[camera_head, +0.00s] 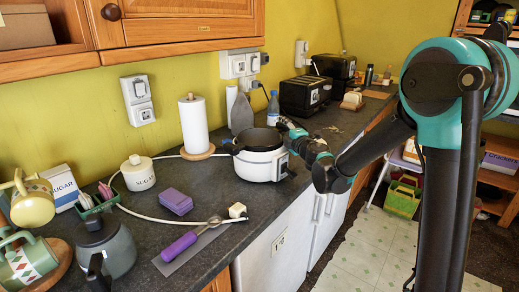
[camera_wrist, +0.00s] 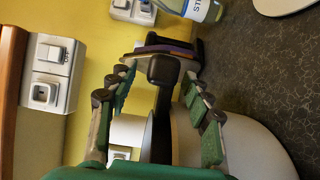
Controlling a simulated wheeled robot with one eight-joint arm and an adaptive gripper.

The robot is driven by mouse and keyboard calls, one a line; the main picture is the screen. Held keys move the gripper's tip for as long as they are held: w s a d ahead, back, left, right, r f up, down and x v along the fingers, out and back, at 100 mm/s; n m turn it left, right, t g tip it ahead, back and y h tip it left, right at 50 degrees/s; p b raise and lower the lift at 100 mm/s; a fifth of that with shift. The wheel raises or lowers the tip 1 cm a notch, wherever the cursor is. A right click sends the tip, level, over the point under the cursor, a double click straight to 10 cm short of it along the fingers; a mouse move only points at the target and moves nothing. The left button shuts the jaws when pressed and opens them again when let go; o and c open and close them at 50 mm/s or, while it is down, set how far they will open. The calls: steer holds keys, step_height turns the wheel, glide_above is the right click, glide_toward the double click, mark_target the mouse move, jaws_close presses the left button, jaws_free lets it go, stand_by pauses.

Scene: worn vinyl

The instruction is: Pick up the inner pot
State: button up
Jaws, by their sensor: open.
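The inner pot (camera_head: 258,138) shows as a dark round opening inside a white cooker (camera_head: 258,167) on the dark worktop. The cooker has black side parts. My gripper (camera_head: 286,124) is just above the cooker's far right rim. In the wrist view my gripper (camera_wrist: 157,80) has its two green-padded fingers spread apart. A black, handle-like part (camera_wrist: 165,70) shows between the fingers; I cannot tell whether it belongs to the pot or the cooker. A white rounded surface, probably the cooker (camera_wrist: 245,150), lies beyond the right finger. The pot's inside is hidden there.
A paper towel roll (camera_head: 194,124) and a grey upright object (camera_head: 241,114) stand behind the cooker. A water bottle (camera_head: 273,107) and a black toaster (camera_head: 304,95) stand beyond. Wall sockets (camera_wrist: 53,72) are at the left in the wrist view.

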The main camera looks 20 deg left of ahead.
jaws_close()
stand_by(0.3)
steer(key=shift+r, duration=0.1)
stand_by(0.4)
